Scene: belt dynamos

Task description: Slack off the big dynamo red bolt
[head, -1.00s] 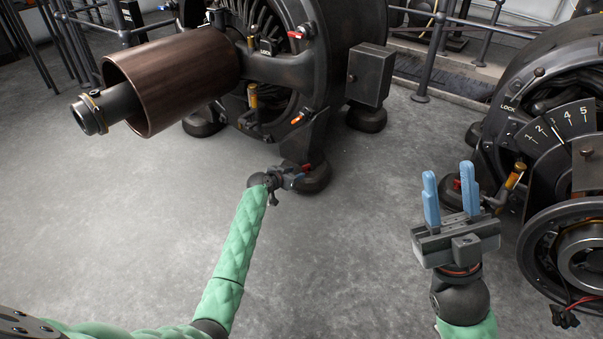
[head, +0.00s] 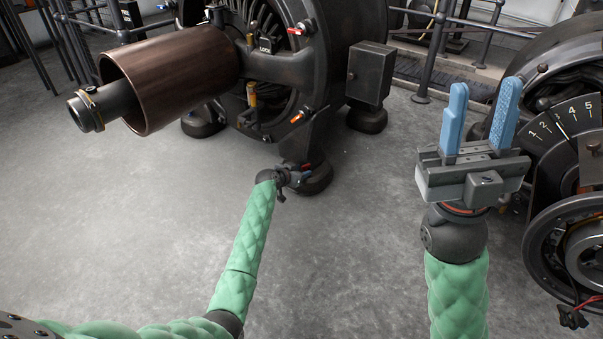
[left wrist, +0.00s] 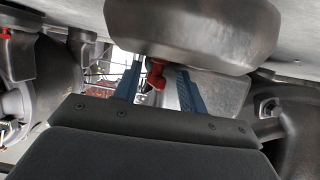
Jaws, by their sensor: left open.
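The big dynamo (head: 341,75) stands at the back, with a brown pulley on its shaft at the left. In the left wrist view the red bolt (left wrist: 156,75) sits under a dark rounded foot, between my two blue fingers. My left gripper (head: 294,174) is low at that foot. Its fingers are open, one on each side of the bolt in that view; I cannot tell whether they touch it. My right gripper (head: 484,88) is raised at the right, fingers up, apart and empty.
A dark box (head: 369,75) is on the big dynamo's side. Railings (head: 421,60) run behind. The grey floor at the left is clear.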

